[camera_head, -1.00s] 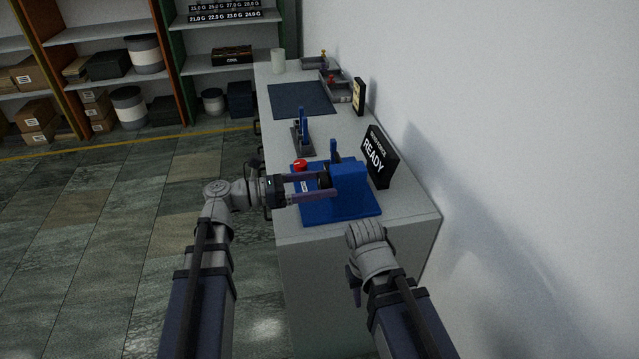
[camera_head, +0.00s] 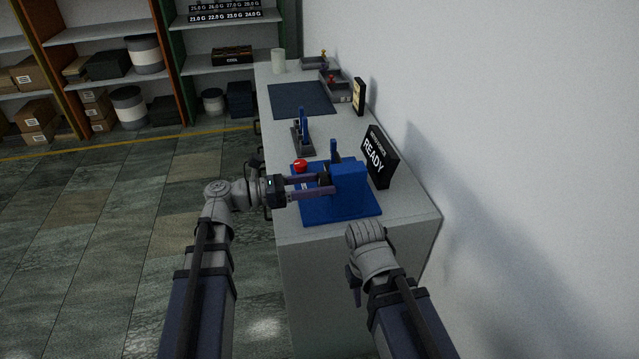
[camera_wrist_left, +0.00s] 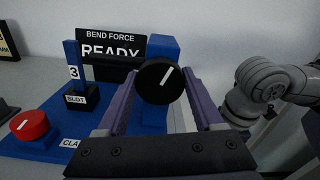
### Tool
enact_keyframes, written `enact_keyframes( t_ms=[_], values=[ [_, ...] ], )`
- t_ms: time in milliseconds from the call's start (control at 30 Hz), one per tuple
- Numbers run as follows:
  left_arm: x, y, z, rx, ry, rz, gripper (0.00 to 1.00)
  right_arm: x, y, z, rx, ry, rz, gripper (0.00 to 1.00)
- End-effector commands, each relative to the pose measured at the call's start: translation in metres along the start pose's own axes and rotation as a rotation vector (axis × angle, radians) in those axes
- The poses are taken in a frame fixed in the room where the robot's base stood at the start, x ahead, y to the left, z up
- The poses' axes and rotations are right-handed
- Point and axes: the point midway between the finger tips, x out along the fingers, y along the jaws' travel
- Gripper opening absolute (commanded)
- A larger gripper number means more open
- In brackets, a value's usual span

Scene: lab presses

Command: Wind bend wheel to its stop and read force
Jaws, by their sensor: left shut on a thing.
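The blue bend press (camera_head: 350,190) stands on the near end of the bench. Its black bend wheel (camera_wrist_left: 159,81) has a white line tilted slightly right of upright. My left gripper (camera_head: 326,184) is shut on the wheel, one finger on each side. The display (camera_head: 379,158) behind it reads BEND FORCE, READY, with no number seen. A blue strip marked 3 (camera_wrist_left: 73,72) stands upright in the black block labelled SLOT (camera_wrist_left: 80,98). The red knob (camera_wrist_left: 29,125) sits by a partly hidden label. My right gripper (camera_head: 355,288) is low beside the bench's front end, mostly hidden.
Further along the bench (camera_head: 420,213) are a black rack with a blue strip (camera_head: 303,138), a dark mat (camera_head: 301,99), a small sign (camera_head: 359,96), grey trays (camera_head: 335,86) and a white cup (camera_head: 278,61). The wall closes off the right side.

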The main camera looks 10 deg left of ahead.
Motion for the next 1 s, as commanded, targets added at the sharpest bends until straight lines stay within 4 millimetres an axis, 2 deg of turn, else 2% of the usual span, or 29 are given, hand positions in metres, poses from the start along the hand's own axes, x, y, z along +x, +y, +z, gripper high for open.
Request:
enact_keyframes(
  t_ms=[167, 500, 867, 900, 1000],
  values=[
    [-0.0001, 0.0001, 0.0, 0.051, 0.0, 0.001, 0.13, 0.0, 0.0, 0.0, 0.0, 0.0, 0.0, 0.34],
    [-0.0001, -0.0002, -0.0001, 0.341, 0.0, 0.001, 0.13, 0.0, 0.0, 0.0, 0.0, 0.0, 0.0, 0.34],
    [-0.0002, -0.0003, -0.0001, 0.374, 0.0, 0.001, 0.13, 0.0, 0.0, 0.0, 0.0, 0.0, 0.0, 0.34],
    [-0.0002, -0.0003, -0.0001, 0.374, 0.0, 0.001, 0.7, 0.0, 0.0, 0.0, 0.0, 0.0, 0.0, 0.34],
    [-0.0001, -0.0003, -0.0001, 0.373, 0.0, 0.001, 0.81, 0.0, 0.0, 0.0, 0.0, 0.0, 0.0, 0.34]
  ],
)
